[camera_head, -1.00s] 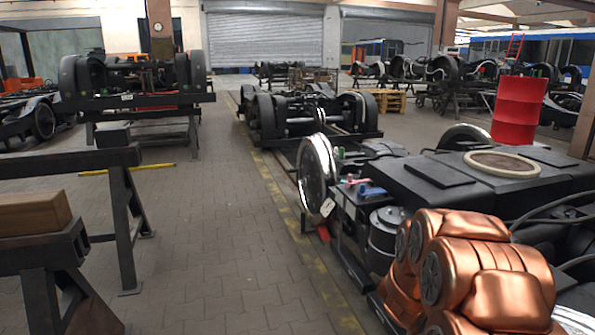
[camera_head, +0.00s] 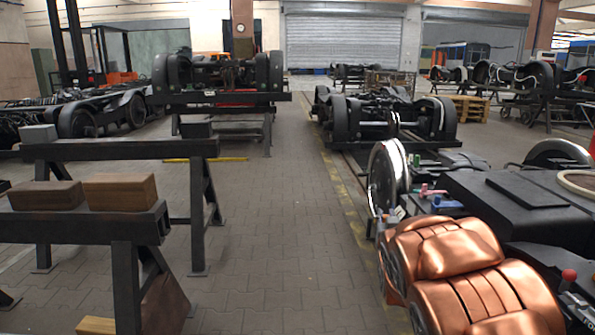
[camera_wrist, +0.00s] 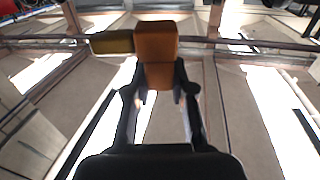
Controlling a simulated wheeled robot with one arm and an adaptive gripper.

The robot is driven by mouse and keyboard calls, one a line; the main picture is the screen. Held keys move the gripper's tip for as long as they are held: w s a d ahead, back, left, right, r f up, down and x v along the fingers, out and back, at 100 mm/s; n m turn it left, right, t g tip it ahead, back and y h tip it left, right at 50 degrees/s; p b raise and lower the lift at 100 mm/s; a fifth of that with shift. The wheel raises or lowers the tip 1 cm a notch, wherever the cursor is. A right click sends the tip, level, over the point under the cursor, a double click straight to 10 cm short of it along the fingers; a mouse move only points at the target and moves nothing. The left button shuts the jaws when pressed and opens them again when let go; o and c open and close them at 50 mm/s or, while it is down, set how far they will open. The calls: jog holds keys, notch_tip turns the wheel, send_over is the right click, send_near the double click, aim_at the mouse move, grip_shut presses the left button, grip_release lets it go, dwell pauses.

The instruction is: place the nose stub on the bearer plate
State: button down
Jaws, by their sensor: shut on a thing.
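In the wrist view, my gripper (camera_wrist: 157,90) is shut on an orange-brown block (camera_wrist: 156,45), with a dark finger on each side of its near end. This block seems to be the nose stub. A darker olive-brown block (camera_wrist: 111,43) shows just left of it; whether the two touch I cannot tell. I cannot make out for certain which surface is the bearer plate.
Two wooden blocks (camera_head: 120,192) lie on a dark trestle (camera_head: 90,222) at the left of the head view. Another trestle (camera_head: 120,149) stands behind it. A bogie with a shiny wheel (camera_head: 386,178) is at right. The paved floor (camera_head: 270,230) between is clear.

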jog(key=w+a+n+y+p, duration=0.1)
jog(key=a+n+y, duration=0.15)
jog(key=a, duration=0.45)
notch_tip(320, 180, up, 30)
jog(key=p, duration=2.9)
jog(key=shift+d+m, duration=0.15)
jog(key=shift+m, duration=0.2)
